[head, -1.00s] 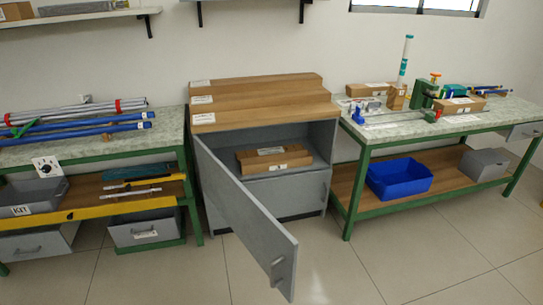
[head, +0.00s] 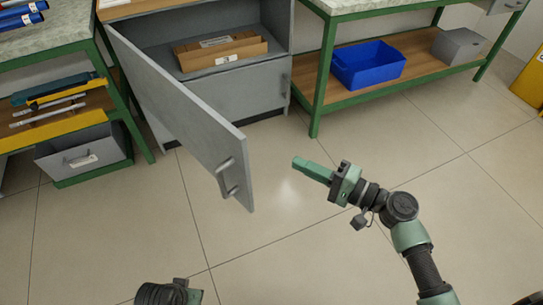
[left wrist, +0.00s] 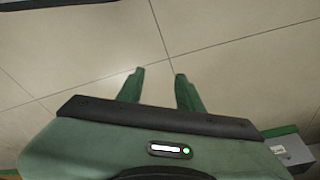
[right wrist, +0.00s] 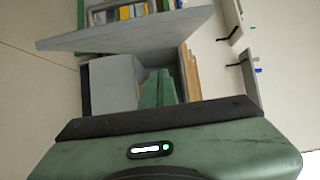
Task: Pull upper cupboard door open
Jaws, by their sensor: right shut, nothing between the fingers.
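The grey upper cupboard door (head: 180,105) stands wide open in the head view, hinged on the left and swung out toward me. Its bar handle (head: 228,178) is near the free edge. The open compartment of the cupboard (head: 155,45) shows behind it. My right gripper (head: 297,162) is shut and empty, right of the handle and apart from it. In the right wrist view the door (right wrist: 130,35) crosses the top, beyond the shut fingers (right wrist: 159,72). My left gripper (left wrist: 160,72) is open and empty over the floor; only part of its arm shows in the head view.
A cardboard box (head: 220,52) lies in the open compartment. The lower door (head: 245,93) is closed. A green-framed bench (head: 318,95) with a blue bin (head: 368,75) stands right, and another bench with a grey drawer (head: 82,150) left. The floor (head: 370,150) is clear.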

